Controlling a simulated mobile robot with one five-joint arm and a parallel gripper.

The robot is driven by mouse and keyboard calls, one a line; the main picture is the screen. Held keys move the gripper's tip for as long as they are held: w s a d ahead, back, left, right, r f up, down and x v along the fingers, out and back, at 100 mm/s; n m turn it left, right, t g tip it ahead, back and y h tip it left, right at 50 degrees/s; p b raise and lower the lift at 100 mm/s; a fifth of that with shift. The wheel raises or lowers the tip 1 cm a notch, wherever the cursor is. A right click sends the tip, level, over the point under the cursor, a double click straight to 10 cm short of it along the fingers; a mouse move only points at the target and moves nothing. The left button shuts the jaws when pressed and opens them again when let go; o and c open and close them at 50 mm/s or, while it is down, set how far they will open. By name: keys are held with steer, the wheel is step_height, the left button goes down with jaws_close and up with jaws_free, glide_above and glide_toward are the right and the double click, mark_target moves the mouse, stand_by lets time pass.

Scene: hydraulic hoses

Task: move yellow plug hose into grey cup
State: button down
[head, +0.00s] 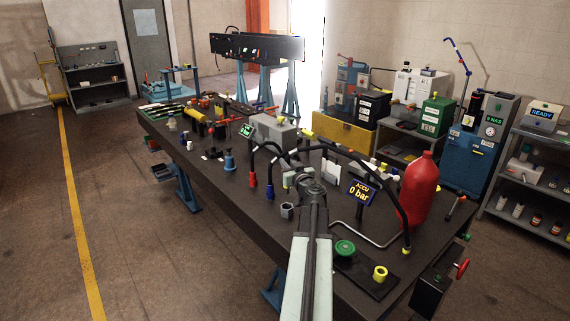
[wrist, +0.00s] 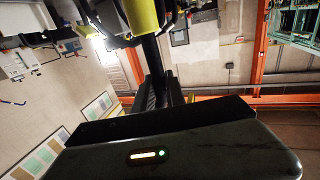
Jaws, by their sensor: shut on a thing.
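My gripper (head: 308,182) is above the middle of the workbench. It is shut on the yellow plug hose. In the wrist view the yellow plug (wrist: 141,14) is at the top edge, with a dark length (wrist: 152,55) running from it toward my jaws. The exact grip point is hard to make out, and in the head view my arm and the hoses hide it. The grey cup (head: 287,210) stands upright on the bench, left of my arm and nearer the camera than my gripper.
A red plug (head: 252,180) and a blue plug (head: 269,192) hang on black hoses to the left. A yellow cup (head: 380,273) stands near the front corner.

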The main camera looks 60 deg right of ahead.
steer(key=shift+f+b, duration=2.15)
steer(key=shift+f, duration=0.35)
steer(key=shift+f+b, duration=2.75)
steer(key=c, duration=1.3)
jaws_free()
steer(key=shift+s, duration=0.1)
steer(key=v, duration=0.7)
steer(key=shift+s+a, duration=0.25)
steer(key=shift+s, duration=0.05)
